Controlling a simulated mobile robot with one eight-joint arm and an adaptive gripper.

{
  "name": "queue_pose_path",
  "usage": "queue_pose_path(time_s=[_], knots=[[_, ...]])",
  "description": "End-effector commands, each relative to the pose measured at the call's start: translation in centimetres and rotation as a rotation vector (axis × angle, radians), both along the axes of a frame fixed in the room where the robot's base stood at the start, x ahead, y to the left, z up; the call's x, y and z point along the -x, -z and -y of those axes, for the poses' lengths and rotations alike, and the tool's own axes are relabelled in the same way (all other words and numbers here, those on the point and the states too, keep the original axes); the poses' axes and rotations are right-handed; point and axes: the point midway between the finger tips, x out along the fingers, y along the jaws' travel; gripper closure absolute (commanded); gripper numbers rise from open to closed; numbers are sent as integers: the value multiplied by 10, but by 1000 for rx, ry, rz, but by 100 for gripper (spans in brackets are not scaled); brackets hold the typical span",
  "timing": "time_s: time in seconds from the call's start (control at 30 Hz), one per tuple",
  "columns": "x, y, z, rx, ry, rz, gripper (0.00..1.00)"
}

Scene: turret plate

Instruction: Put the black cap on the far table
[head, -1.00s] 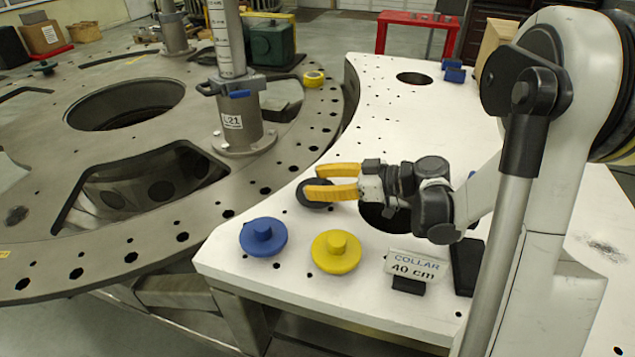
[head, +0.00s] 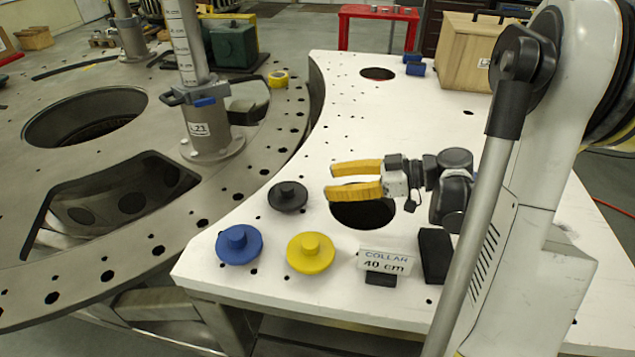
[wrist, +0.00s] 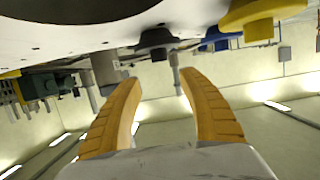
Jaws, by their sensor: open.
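The black cap (head: 288,196) stands upright, knob up, on the white plate table (head: 262,287), behind the blue cap (head: 239,244) and the yellow cap (head: 311,252). My gripper (head: 330,181) is open and empty, with its yellow fingers pointing left. Its tips are to the right of the black cap, apart from it, with the fingers over the round hole. In the wrist view the scene is upside down. There the black cap (wrist: 156,40) shows past and above the open fingers (wrist: 159,78), with nothing between them.
A red table (head: 378,12) stands at the back. A steel ring plate with a post (head: 210,133) lies to the left. A collar sign (head: 386,261) and black block (head: 435,255) are in front of my arm. Blue blocks (head: 414,68) and a wooden box (head: 462,50) are at the back right.

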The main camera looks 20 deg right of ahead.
Motion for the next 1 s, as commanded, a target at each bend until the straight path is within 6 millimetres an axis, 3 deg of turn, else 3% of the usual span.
queue_pose_path(time_s=[0.13,0.27,0.4,0.5,0.7,1.0], knots=[[3,-3,-18,16,26,-122,51],[14,-4,-55,72,115,-362,51],[43,-2,-86,170,295,-590,51],[68,-3,-97,239,445,-680,51],[113,-11,-98,317,726,-688,51],[133,-23,-91,309,890,-602,51]])
